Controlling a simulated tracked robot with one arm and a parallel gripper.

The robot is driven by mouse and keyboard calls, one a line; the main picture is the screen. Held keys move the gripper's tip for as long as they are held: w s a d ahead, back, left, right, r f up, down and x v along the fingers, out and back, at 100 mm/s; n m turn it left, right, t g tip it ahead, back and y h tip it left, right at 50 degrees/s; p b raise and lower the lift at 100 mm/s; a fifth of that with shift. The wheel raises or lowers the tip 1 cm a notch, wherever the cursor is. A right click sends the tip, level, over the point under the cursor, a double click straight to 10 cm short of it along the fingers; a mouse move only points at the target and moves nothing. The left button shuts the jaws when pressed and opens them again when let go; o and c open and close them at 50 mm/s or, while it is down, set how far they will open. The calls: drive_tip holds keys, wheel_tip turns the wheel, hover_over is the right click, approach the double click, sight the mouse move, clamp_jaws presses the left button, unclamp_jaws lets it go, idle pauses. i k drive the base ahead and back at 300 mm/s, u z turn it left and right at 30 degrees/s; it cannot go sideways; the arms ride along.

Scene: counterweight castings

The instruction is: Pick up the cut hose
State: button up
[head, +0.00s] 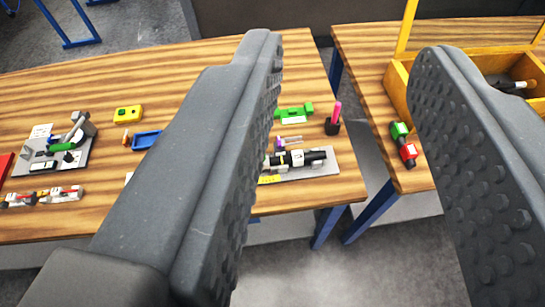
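My gripper (348,58) is open, with its two dark, studded fingers wide apart in the foreground and nothing held between them. A black tube-like piece (312,157) lies on a grey plate (328,170) near the right end of the left wooden table. It may be the cut hose, but I cannot tell for sure. The left finger hides part of this plate and the table behind it. A second grey plate (38,163) at the left holds a grey and green piece (63,146), which is too small to identify. The gripper is well above the tables.
The left table (200,65) also carries a yellow box (128,113), a blue tray (146,140), a green block (296,113) and a pink-topped holder (335,118). A right table (365,50) bears a yellow wooden crate (398,85) and a green-red item (403,144). A gap separates the tables.

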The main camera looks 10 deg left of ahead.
sight(297, 158)
drive_tip(key=u, duration=0.1)
drive_tip(key=k, duration=0.5)
drive_tip(key=z, duration=0.65)
drive_tip(key=i, duration=1.55)
drive_tip(key=u, duration=0.55)
